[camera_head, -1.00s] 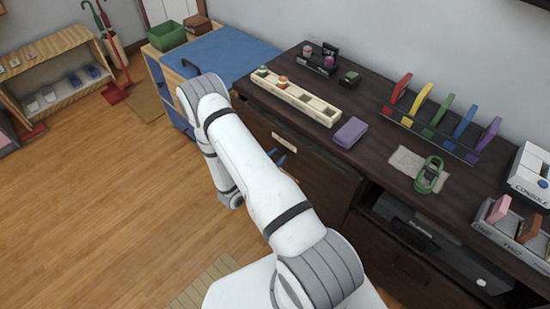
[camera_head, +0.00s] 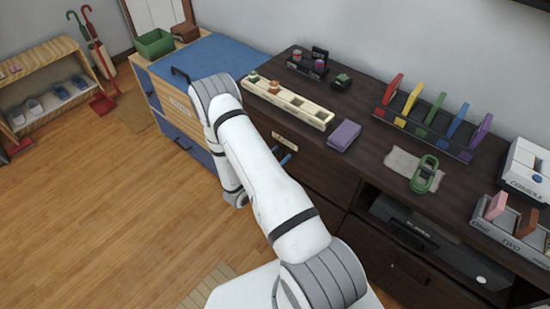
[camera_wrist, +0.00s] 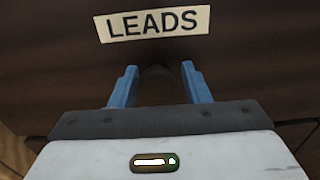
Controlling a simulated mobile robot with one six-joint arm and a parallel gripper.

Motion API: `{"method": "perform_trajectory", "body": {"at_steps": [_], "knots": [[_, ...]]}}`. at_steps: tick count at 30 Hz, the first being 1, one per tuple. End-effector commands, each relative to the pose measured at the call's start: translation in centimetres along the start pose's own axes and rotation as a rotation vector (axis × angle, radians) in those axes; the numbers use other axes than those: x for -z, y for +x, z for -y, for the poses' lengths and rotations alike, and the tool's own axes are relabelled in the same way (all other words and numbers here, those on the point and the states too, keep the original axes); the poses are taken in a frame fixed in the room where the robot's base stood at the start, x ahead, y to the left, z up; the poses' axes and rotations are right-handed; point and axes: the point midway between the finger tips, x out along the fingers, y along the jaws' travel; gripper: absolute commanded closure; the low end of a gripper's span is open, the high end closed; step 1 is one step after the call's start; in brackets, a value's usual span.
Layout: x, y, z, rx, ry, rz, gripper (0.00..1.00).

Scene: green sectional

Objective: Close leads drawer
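The leads drawer (camera_head: 318,172) is a dark brown front at the left of the dark cabinet. Its pale label (camera_head: 285,138) reads LEADS in the wrist view (camera_wrist: 153,24). My arm hides part of the front, and I see no clear gap at its top edge. A dark round knob (camera_wrist: 156,86) sits below the label. My gripper (camera_wrist: 159,84) is close to the drawer front, its blue fingers apart on either side of the knob, with space visible beside it. In the head view its blue fingertips (camera_head: 285,157) show just past my arm.
The cabinet top (camera_head: 365,135) holds a pale slotted tray (camera_head: 290,103), a purple block (camera_head: 344,135), a rack of colored pieces (camera_head: 425,125) and a green object (camera_head: 424,175). A blue-topped cabinet (camera_head: 215,60) stands beside it. Wooden floor (camera_head: 110,220) is clear at left.

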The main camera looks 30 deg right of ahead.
Motion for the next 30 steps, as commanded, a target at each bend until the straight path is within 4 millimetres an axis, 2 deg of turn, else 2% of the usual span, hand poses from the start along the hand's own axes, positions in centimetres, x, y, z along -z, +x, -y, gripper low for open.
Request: {"method": "perform_trajectory", "body": {"at_steps": [3, 11, 14, 24, 30], "knots": [[0.0, -0.2, -0.1, -0.005, -0.001, -0.001, 0.48], [0.1, -0.6, -0.3, -0.011, -0.002, -0.001, 0.48], [0.1, -1.5, -0.3, -0.013, -0.003, -0.002, 0.48], [0.1, -6.8, -0.1, -0.013, -0.003, -0.002, 0.48], [0.1, -8.1, 0.0, -0.009, -0.001, -0.001, 0.48]]}}
